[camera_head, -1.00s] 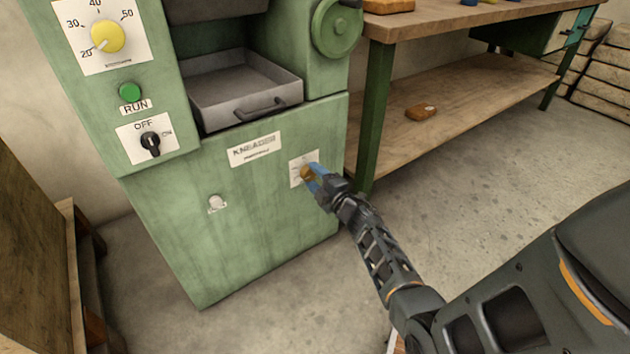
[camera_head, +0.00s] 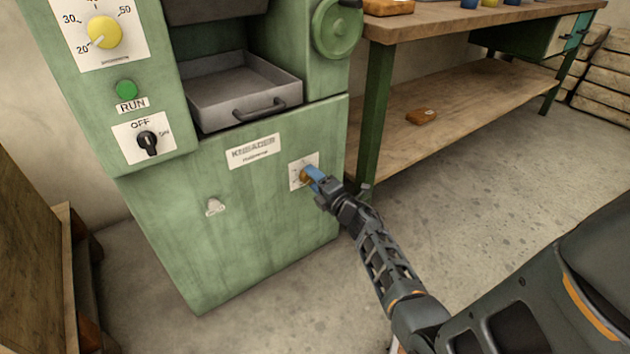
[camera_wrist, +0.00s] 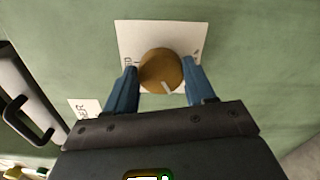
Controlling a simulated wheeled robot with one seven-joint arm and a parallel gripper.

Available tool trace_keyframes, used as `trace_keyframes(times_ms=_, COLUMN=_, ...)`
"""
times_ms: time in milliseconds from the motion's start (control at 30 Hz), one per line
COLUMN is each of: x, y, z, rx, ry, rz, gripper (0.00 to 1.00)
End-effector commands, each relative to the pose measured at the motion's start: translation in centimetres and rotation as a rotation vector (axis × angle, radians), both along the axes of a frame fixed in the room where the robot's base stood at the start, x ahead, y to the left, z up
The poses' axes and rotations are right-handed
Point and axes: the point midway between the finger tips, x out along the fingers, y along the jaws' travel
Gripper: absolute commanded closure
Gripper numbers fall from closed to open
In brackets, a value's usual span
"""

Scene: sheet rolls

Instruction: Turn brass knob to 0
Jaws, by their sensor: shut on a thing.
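The brass knob (camera_head: 306,176) sits on a white dial plate (camera_head: 297,170) on the lower front of the green machine. In the wrist view the brass knob (camera_wrist: 161,70) is round, with a pale pointer mark on its lower edge. The plate (camera_wrist: 133,38) shows around it, but its markings are mostly hidden or too small to read. My gripper (camera_head: 314,178) is at the knob. In the wrist view its blue fingers (camera_wrist: 161,84) stand on either side of the knob, shut on it.
The green machine (camera_head: 255,220) carries a yellow knob (camera_head: 104,32), a green RUN button (camera_head: 124,90), a black OFF/ON switch (camera_head: 147,143) and a grey tray (camera_head: 222,100). A workbench (camera_head: 375,110) stands close to the right. The floor in front is clear.

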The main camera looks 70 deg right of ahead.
Motion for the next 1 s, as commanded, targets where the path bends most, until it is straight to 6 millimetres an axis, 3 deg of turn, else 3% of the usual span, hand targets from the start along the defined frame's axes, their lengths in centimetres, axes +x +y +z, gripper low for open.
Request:
trace_keyframes(times_ms=200, x=0.0, y=0.1, z=-0.2, rx=0.000, ry=0.004, rz=0.001, gripper=0.76)
trace_keyframes(times_ms=233, x=0.0, y=0.1, z=-0.2, rx=0.000, ry=0.004, rz=0.001, gripper=0.45)
trace_keyframes(times_ms=500, x=0.0, y=0.0, z=-0.1, rx=0.001, ry=0.001, rz=0.001, gripper=0.20)
trace_keyframes(times_ms=767, x=-0.2, y=0.1, z=0.0, rx=0.001, ry=0.001, rz=0.001, gripper=0.20)
trace_keyframes(times_ms=1000, x=-2.9, y=1.8, z=0.0, rx=0.003, ry=0.003, rz=0.000, gripper=0.20)
